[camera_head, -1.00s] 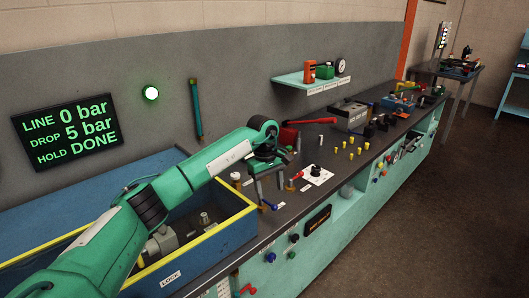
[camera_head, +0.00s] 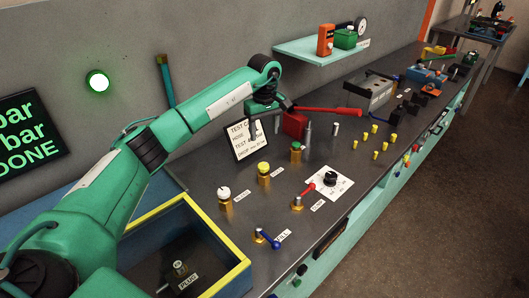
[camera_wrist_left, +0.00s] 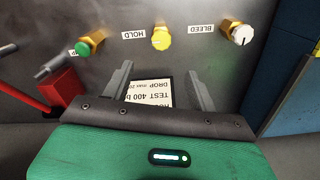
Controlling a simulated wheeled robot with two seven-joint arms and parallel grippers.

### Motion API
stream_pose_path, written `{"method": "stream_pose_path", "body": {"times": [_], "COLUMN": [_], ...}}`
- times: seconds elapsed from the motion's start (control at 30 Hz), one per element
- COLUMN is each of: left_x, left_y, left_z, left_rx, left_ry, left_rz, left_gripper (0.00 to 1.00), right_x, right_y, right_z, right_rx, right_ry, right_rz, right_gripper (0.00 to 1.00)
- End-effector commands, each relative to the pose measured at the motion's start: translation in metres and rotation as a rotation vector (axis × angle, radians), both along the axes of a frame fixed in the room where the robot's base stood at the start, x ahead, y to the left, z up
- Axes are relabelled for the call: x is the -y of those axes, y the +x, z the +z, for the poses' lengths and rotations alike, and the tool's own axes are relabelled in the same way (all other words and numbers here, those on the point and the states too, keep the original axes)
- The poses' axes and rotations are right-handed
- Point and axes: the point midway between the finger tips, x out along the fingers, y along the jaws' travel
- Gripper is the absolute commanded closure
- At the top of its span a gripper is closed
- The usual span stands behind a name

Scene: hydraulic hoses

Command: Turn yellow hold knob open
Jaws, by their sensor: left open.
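The yellow hold knob (camera_head: 263,168) sits on a brass fitting on the bench, between the white bleed knob (camera_head: 224,192) and a green knob (camera_head: 296,146). In the left wrist view the yellow knob (camera_wrist_left: 161,38) is next to the HOLD label, ahead of the fingertips. My left gripper (camera_head: 280,130) is open and empty, behind the knobs toward the wall. In the left wrist view its two fingers (camera_wrist_left: 157,76) are apart and do not touch the knob. I cannot tell which way the knob is turned. My right gripper is not in view.
A test card (camera_head: 244,140) and a red block with a long red handle (camera_head: 335,111) stand close to the gripper. A yellow-rimmed box (camera_head: 222,240) is at left.

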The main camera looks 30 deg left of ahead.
Motion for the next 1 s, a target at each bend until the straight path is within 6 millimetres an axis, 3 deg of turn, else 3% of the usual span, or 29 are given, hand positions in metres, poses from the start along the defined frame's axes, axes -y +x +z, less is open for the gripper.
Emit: {"method": "stream_pose_path", "body": {"times": [0.03, 0.1, 0.2, 0.6, 0.8, 1.0], "left_x": [0.0, 0.0, 0.0, 0.0, -0.001, -0.001], "left_y": [0.0, -0.001, -0.001, -0.001, 0.0, 0.0], "left_z": [-0.005, -0.015, -0.033, -0.112, -0.13, -0.134], "left_rx": [-0.004, -0.005, -0.006, -0.004, -0.001, 0.0], "left_ry": [0.0, -0.002, 0.0, -0.001, 0.0, 0.0], "left_rz": [0.001, 0.002, 0.002, 0.002, 0.002, 0.001], "left_gripper": [0.41, 0.41, 0.41, 0.41, 0.41, 0.41], "right_x": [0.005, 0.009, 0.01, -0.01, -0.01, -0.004], "right_y": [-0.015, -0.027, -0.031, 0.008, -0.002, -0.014], "right_z": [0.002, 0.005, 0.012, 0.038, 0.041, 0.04], "right_rx": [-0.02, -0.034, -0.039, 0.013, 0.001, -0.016], "right_ry": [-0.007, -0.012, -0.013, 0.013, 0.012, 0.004], "right_rz": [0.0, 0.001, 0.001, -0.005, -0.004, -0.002], "right_gripper": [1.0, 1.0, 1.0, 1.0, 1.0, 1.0]}}
